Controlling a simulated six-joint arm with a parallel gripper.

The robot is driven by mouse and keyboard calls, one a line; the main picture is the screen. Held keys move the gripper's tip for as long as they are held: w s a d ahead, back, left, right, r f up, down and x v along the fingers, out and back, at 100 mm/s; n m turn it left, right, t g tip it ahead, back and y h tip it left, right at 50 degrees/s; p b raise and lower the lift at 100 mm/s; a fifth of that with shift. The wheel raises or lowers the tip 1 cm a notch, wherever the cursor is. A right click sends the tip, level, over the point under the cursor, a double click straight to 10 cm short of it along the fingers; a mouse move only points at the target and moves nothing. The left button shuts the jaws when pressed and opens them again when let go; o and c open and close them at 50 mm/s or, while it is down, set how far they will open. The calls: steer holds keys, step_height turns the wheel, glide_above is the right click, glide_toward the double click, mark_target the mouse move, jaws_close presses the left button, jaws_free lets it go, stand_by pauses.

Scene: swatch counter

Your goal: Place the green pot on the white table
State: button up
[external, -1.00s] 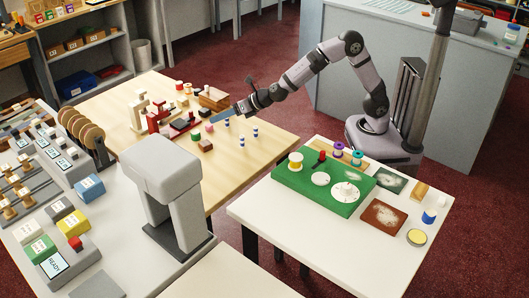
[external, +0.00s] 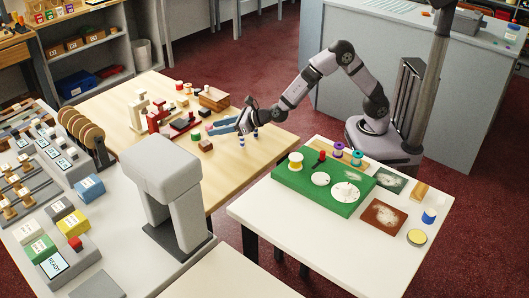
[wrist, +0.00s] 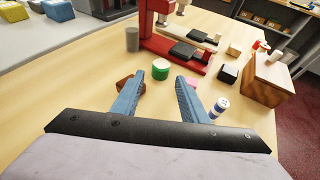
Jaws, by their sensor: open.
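The green pot (external: 196,136), a short cylinder with a pale top, stands on the wooden table. It also shows in the wrist view (wrist: 160,70), just ahead of and between the fingertips. My gripper (external: 211,131) is open, with blue fingers low over the wooden table. In the wrist view my gripper (wrist: 161,79) has nothing between its fingers; whether they touch the pot cannot be told. The white table (external: 262,213) stands to the right, apart from the wooden table, with a green board (external: 318,198) on it.
A brown block (wrist: 128,84) is by the left finger. A pink block is partly hidden behind the right finger, and a blue-banded white cylinder (wrist: 219,107) stands beside it. A red press (wrist: 165,45) and wooden box (wrist: 267,80) stand beyond. The white table's front is bare.

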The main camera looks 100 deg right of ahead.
mark_target(195, 133)
steer(key=shift+p+x, duration=0.6)
steer(key=shift+x, duration=2.5)
steer(key=shift+f, duration=0.1)
steer(key=shift+p+x, duration=0.9)
steer(key=shift+x, duration=1.65)
steer(key=shift+s+d+f, duration=0.1)
steer(key=shift+d, duration=0.05)
steer(key=c, duration=0.9)
step_height(195, 133, up, 10)
steer(key=shift+r, duration=0.1)
steer(key=shift+p, duration=0.3)
